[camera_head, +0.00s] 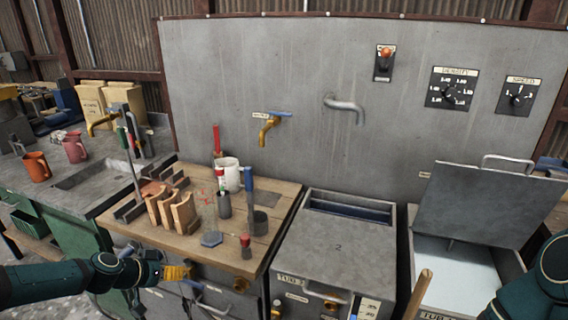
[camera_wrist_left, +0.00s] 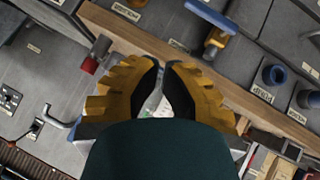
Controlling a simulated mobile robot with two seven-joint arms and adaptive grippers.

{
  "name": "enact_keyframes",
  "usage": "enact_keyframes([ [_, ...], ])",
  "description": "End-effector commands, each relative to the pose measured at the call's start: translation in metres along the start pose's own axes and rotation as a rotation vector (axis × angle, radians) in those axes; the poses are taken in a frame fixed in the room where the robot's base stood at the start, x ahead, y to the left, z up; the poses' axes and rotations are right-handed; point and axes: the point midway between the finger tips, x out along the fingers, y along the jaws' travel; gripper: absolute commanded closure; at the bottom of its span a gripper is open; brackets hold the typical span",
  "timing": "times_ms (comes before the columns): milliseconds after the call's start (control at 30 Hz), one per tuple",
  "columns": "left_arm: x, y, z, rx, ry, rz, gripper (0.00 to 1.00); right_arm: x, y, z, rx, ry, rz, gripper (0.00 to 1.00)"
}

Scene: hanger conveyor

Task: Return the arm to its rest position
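My left arm comes in from the lower left in the head view. Its yellow-fingered gripper (camera_head: 178,272) hangs in front of the workbench's (camera_head: 235,262) front edge, below the wooden top. In the left wrist view the two yellow fingers (camera_wrist_left: 166,66) have their tips almost together, and I see nothing held between them. My right arm (camera_head: 535,290) shows only as a dark green link at the lower right; its gripper is out of view.
The bench top holds a wooden rack (camera_head: 172,212), a white mug (camera_head: 229,174) and a red-capped small bottle (camera_head: 246,246). A closed tub (camera_head: 335,240) and an open-lidded tub (camera_head: 462,275) stand right of it. A wooden handle (camera_head: 418,294) sticks up between them.

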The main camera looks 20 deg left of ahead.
Motion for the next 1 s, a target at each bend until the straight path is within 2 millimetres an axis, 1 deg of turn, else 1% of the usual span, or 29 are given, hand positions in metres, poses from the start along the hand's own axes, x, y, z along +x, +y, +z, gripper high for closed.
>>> enact_keyframes([
  [67, 0.004, 0.004, 0.001, -0.003, -0.005, 0.006, 1.0, 0.0, 0.0, 0.0, 0.0, 0.0, 0.0, 1.0],
  [167, 0.019, 0.019, 0.007, -0.018, -0.027, 0.029, 1.0, 0.0, 0.0, 0.0, 0.0, 0.0, 0.0, 1.0],
  [267, 0.045, 0.048, 0.021, -0.051, -0.074, 0.066, 1.0, 0.0, 0.0, 0.0, 0.0, 0.0, 0.0, 1.0],
  [300, 0.057, 0.062, 0.029, -0.066, -0.099, 0.081, 1.0, 0.0, 0.0, 0.0, 0.0, 0.0, 0.0, 1.0],
  [367, 0.074, 0.085, 0.043, -0.089, -0.139, 0.1, 1.0, 0.0, 0.0, 0.0, 0.0, 0.0, 0.0, 1.0],
  [400, 0.084, 0.099, 0.052, -0.104, -0.167, 0.111, 1.0, 0.0, 0.0, 0.0, 0.0, 0.0, 0.0, 1.0],
  [467, 0.097, 0.12, 0.067, -0.127, -0.209, 0.122, 1.0, 0.0, 0.0, 0.0, 0.0, 0.0, 0.0, 1.0],
  [500, 0.105, 0.133, 0.078, -0.14, -0.238, 0.128, 1.0, 0.0, 0.0, 0.0, 0.0, 0.0, 0.0, 1.0],
  [567, 0.115, 0.153, 0.094, -0.156, -0.281, 0.132, 1.0, 0.0, 0.0, 0.0, 0.0, 0.0, 0.0, 1.0],
  [600, 0.12, 0.165, 0.105, -0.166, -0.309, 0.131, 1.0, 0.0, 0.0, 0.0, 0.0, 0.0, 0.0, 1.0],
  [700, 0.129, 0.193, 0.133, -0.185, -0.378, 0.123, 1.0, 0.0, 0.0, 0.0, 0.0, 0.0, 0.0, 1.0],
  [800, 0.133, 0.217, 0.162, -0.198, -0.444, 0.103, 1.0, 0.0, 0.0, 0.0, 0.0, 0.0, 0.0, 1.0],
  [900, 0.133, 0.236, 0.188, -0.203, -0.502, 0.072, 1.0, 0.0, 0.0, 0.0, 0.0, 0.0, 0.0, 1.0],
  [1000, 0.13, 0.25, 0.213, -0.202, -0.552, 0.031, 1.0, 0.0, 0.0, 0.0, 0.0, 0.0, 0.0, 1.0],
])
